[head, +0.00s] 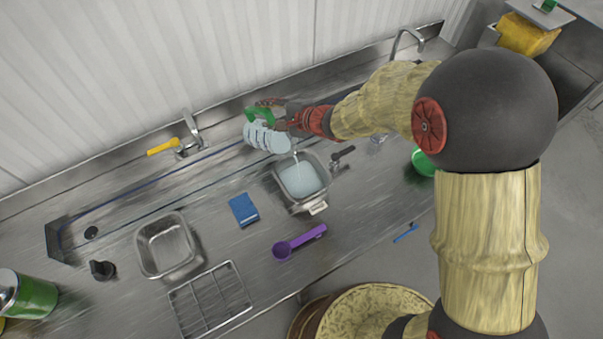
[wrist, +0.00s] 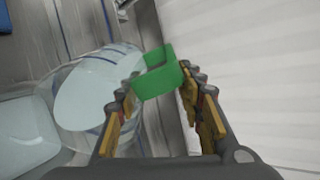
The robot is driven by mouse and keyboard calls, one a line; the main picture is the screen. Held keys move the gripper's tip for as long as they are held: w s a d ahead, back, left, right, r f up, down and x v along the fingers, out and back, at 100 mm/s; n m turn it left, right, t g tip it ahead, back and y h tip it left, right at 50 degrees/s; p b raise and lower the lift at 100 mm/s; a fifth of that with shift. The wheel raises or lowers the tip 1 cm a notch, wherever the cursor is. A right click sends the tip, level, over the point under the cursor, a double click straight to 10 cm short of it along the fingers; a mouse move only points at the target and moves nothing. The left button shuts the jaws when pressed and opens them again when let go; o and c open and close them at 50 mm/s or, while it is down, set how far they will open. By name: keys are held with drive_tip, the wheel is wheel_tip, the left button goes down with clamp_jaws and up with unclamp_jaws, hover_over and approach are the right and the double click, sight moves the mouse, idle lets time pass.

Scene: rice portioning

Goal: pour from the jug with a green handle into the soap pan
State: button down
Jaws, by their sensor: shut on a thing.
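The clear jug (head: 262,138) with blue bands hangs tilted above the pan, its mouth toward the lower right. Its green handle (head: 262,115) sits between the fingers of my gripper (head: 281,117), which is shut on it. In the wrist view the green handle (wrist: 160,75) shows between the fingertips of my gripper (wrist: 155,92), and pale liquid shows in the jug (wrist: 95,95). A metal pan (head: 322,190) with pale blue liquid lies just below the jug's mouth. A thin pale stream seems to run from jug to pan. The pan's edge area shows at left in the wrist view.
An empty metal pan (head: 165,245) stands left, near a wire rack (head: 210,300). A blue sponge (head: 243,209) and a purple scoop (head: 299,242) lie on the steel counter. A green cup (head: 423,162) is at right.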

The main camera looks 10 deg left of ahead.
drive_tip(key=shift+d+r, duration=0.15)
drive_tip(key=shift+s+d+t+y+b, duration=0.5)
drive_tip(key=shift+d+t+y+b, duration=0.3)
drive_tip(key=shift+b, duration=1.2)
idle(0.4)
drive_tip(key=shift+s+d+f+y+b, duration=0.2)
drive_tip(key=shift+s+d+y+b, duration=0.35)
drive_tip(key=shift+b, duration=1.3)
drive_tip(key=shift+s+d+f+y+b, duration=0.15)
drive_tip(key=shift+s+d+y+b, duration=0.4)
drive_tip(key=shift+b, duration=1.3)
drive_tip(key=d+t+b, duration=0.1)
drive_tip(key=b, duration=0.2)
drive_tip(key=shift+f, duration=0.15)
